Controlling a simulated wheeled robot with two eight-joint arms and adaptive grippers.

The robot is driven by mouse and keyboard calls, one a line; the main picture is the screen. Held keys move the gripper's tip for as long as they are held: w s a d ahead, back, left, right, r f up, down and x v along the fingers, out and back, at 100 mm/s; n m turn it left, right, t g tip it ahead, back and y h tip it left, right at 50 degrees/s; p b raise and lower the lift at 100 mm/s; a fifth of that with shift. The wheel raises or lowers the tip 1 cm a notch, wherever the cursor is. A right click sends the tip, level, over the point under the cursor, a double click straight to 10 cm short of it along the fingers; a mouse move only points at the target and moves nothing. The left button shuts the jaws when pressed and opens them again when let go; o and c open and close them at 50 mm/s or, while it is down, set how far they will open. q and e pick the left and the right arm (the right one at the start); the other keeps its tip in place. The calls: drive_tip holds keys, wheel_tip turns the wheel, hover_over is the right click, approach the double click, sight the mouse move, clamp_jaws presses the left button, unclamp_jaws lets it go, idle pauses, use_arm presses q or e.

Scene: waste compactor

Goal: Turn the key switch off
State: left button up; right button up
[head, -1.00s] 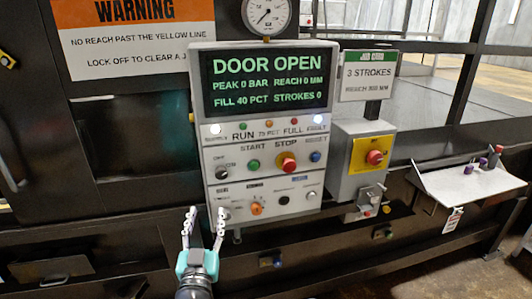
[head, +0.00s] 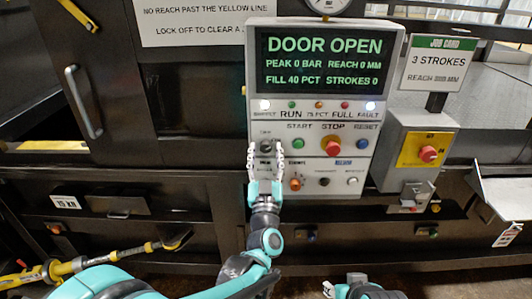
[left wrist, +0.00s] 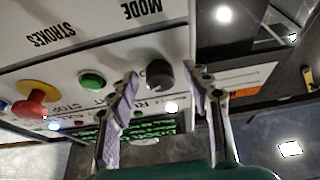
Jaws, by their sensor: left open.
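The key switch appears to be the black knob (head: 265,147) at the left of the control panel (head: 335,105); it also shows in the left wrist view (left wrist: 158,74). My left gripper (head: 266,150) is open and points at the panel, its two fingers on either side of the knob in the head view. In the left wrist view the fingertips (left wrist: 163,82) flank the knob; I cannot tell whether they touch it. The gripper hides part of the lower left panel. My right gripper (head: 345,288) shows only partly at the bottom edge.
A green start button (head: 298,143) and a red stop button (head: 331,148) sit right of the knob. An orange selector (head: 296,184) is close below. A yellow-faced box with a red button (head: 428,154) stands at the right.

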use_arm(q)
clamp_jaws()
drive_tip(key=shift+d+n, duration=0.1)
drive_tip(key=shift+n, duration=0.4)
drive_tip(key=n+y, duration=0.2)
drive_tip(key=n, duration=0.1)
drive_tip(key=shift+d, duration=0.1)
drive_tip(key=n+y, duration=0.2)
drive_tip(key=n, duration=0.1)
drive_tip(key=shift+n+g, duration=0.4)
drive_tip(key=n+y, duration=0.1)
drive_tip(key=n, duration=0.1)
drive_tip(key=n+g, duration=0.1)
drive_tip(key=n, duration=0.1)
drive_tip(key=shift+d+r+n+y, duration=0.15)
drive_tip(key=shift+n+y, duration=0.15)
drive_tip(key=shift+y, duration=0.1)
drive_tip(key=shift+n+g+y+p, duration=0.6)
drive_tip(key=shift+n+g, duration=0.2)
drive_tip(key=shift+n, duration=1.1)
